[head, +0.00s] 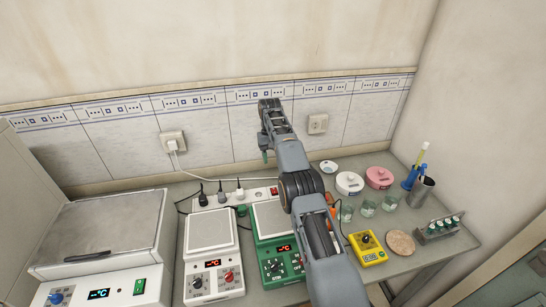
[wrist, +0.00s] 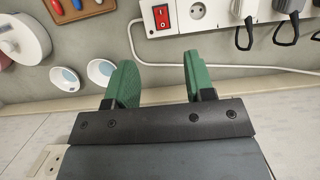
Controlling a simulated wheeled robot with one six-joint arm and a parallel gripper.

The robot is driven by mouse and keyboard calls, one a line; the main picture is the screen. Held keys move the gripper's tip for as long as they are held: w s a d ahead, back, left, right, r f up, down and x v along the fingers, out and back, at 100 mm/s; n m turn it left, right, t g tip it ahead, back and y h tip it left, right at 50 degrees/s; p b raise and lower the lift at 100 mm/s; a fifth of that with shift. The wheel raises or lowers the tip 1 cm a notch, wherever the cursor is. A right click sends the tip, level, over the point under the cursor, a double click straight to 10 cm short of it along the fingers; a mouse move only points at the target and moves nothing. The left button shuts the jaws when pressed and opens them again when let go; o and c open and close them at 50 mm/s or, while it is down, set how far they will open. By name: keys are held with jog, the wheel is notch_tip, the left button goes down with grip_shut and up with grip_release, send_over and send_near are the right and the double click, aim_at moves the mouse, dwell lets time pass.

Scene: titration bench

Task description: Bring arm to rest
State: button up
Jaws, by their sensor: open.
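My arm reaches up from the lower edge of the head view and stands raised over the bench, with its far end in front of the tiled wall. My gripper (head: 266,155) shows there only as a small green fingertip, partly hidden by the wrist. In the wrist view, the two green fingers of my gripper (wrist: 160,63) stand wide apart. Nothing is between them, and they touch nothing that I can see.
Below stand a white stirrer (head: 208,231), a green hotplate (head: 275,257), a yellow device (head: 369,257) and a cork ring (head: 400,242). A power strip (head: 261,194) lies behind. A pink pot (head: 379,178) and a vial rack (head: 437,231) stand right. Wall tiles (head: 205,122) close off the back.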

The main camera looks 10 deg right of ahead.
notch_tip(320, 180, down, 6)
jog(key=s+r+t, duration=0.2)
jog(key=s+r, duration=0.3)
jog(key=s, duration=0.6)
jog(key=s+r+t, duration=0.3)
jog(key=s+r, duration=0.2)
jog(key=s, duration=0.7)
jog(key=s+r+t, duration=0.2)
jog(key=s+r, duration=0.3)
jog(key=s, duration=0.7)
jog(key=shift+s+r+t, duration=0.15)
jog(key=shift+r+t, duration=0.15)
